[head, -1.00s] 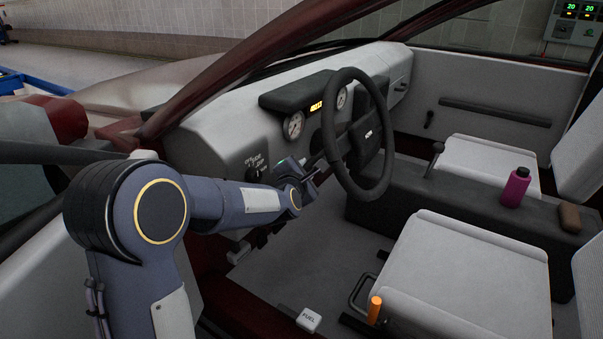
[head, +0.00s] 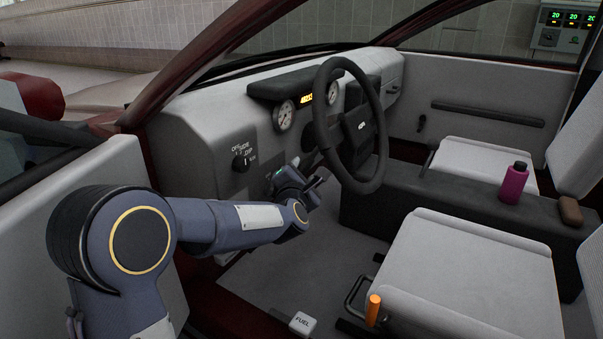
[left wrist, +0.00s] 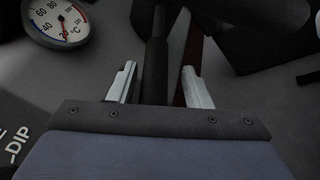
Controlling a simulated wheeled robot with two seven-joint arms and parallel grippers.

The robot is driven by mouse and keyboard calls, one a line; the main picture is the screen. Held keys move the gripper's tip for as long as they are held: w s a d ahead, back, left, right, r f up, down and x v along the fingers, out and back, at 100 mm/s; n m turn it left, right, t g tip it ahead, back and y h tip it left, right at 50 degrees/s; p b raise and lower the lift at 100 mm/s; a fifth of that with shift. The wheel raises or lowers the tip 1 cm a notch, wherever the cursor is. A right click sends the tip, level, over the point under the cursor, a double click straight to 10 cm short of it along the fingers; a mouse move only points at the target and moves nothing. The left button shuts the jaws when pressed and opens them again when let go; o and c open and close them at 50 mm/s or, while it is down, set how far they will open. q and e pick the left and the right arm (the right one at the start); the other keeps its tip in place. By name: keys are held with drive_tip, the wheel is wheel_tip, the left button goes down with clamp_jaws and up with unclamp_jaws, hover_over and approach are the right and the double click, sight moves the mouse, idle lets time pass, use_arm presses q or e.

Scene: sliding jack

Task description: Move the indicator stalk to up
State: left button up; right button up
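My left gripper (head: 318,181) is in front of the dashboard, just left of and below the steering wheel (head: 323,120). In the left wrist view its two pale fingers (left wrist: 160,84) are apart. A dark rod, apparently the indicator stalk (left wrist: 156,55), runs between them, with a visible gap on each side. The rod's near end is hidden behind the gripper's edge. In the head view the stalk cannot be made out clearly among the dark wheel and gripper parts, so its up or down setting cannot be told. My right gripper is in neither view.
A rotary light switch (head: 240,163) is on the dashboard left of my gripper. A temperature gauge (left wrist: 57,22) is close by in the wrist view. The seat (head: 465,265), orange-topped handle (head: 373,310) and magenta bottle (head: 513,183) are farther right.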

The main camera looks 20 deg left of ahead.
use_arm(q)
drive_tip(key=shift+s+r, duration=0.1)
drive_tip(key=shift+s, duration=0.2)
drive_tip(key=p+v, duration=0.1)
drive_tip(key=v, duration=0.6)
drive_tip(key=shift+s+d, duration=0.1)
drive_tip(key=shift+s, duration=0.05)
